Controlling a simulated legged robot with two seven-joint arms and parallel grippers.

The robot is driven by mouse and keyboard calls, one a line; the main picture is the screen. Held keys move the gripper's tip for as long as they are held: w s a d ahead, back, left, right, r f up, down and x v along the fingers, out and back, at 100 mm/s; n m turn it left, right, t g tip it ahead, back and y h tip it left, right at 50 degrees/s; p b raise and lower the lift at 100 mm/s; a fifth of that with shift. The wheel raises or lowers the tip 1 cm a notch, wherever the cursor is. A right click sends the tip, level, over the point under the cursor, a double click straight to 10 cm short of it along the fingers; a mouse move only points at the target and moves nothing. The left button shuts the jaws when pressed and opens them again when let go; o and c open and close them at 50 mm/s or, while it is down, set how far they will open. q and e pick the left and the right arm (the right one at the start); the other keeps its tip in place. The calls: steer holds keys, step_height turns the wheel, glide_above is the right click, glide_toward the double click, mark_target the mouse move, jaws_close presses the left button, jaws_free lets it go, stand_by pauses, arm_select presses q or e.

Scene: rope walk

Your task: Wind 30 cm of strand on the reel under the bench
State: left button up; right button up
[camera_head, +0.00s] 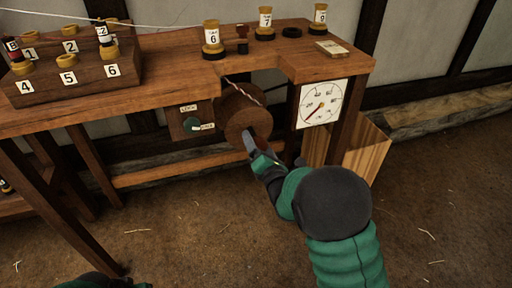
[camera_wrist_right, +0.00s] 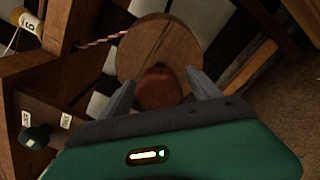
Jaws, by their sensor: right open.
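The reel (camera_head: 240,112), a round wooden disc, hangs under the bench; its face also shows in the right wrist view (camera_wrist_right: 148,38). A reddish-brown knob (camera_wrist_right: 158,90) stands out from that face. A red-and-white strand (camera_head: 243,93) runs from the reel up to the bench. My right gripper (camera_head: 249,137) is open at the reel's front. In the wrist view its fingers (camera_wrist_right: 157,82) stand on either side of the knob, with gaps visible. A white dial (camera_head: 321,103) right of the reel has a needle pointing lower left.
A small panel with a green knob (camera_head: 193,124) and labels is left of the reel. A wooden box (camera_head: 366,152) stands behind the right bench leg. Numbered spools and a rack (camera_head: 75,78) are on the bench top (camera_head: 175,68).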

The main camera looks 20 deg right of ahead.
steer(key=shift+w, duration=0.75)
steer(key=shift+c, duration=0.4)
steer(key=c, duration=1.3)
steer(key=shift+m, duration=0.4)
